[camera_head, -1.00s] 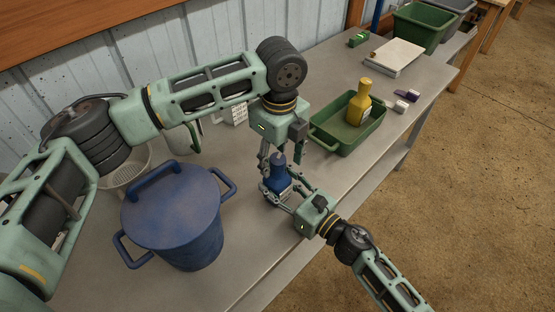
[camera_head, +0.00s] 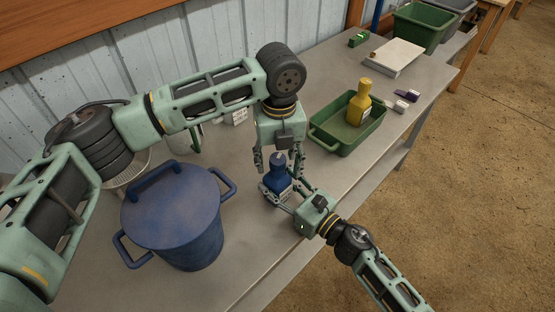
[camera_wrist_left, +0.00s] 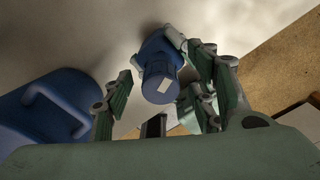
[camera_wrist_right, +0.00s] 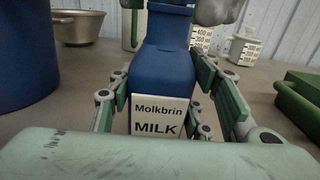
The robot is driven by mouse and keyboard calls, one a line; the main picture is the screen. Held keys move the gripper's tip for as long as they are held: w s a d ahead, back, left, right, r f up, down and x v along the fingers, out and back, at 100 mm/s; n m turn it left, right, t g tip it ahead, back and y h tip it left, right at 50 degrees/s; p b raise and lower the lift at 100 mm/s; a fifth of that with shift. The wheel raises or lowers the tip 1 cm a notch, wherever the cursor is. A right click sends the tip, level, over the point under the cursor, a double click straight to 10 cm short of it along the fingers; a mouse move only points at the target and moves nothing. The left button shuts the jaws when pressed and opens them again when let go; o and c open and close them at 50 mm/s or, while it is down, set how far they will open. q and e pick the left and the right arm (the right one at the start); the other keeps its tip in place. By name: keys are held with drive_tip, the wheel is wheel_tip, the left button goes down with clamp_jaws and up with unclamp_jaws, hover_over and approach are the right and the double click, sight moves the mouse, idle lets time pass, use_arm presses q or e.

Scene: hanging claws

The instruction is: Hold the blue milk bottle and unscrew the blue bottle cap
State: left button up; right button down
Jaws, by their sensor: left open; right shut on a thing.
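The blue milk bottle (camera_head: 274,181) stands upright on the grey table. Its label reads "Molkbrin MILK" in the right wrist view (camera_wrist_right: 160,62). My right gripper (camera_head: 283,188) comes in from the side and is shut around the bottle's body. The blue bottle cap (camera_wrist_left: 158,86) sits at the bottle's top, facing the left wrist camera. My left gripper (camera_head: 278,160) points down from above. Its fingers are open on either side of the cap, with a gap showing in the left wrist view. The cap is partly hidden in the head view.
A large blue lidded pot (camera_head: 195,235) with side handles stands left of the bottle. A green tray (camera_head: 352,143) holding a yellow bottle (camera_head: 360,100) is to the right. Measuring cups (camera_wrist_right: 242,48) stand behind. The table's front edge lies close to my right arm.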

use_arm(q)
drive_tip(key=m, duration=0.4)
drive_tip(key=shift+m, duration=0.6)
drive_tip(key=m, duration=0.2)
drive_tip(key=shift+m, duration=1.5)
drive_tip(key=shift+m, duration=1.3)
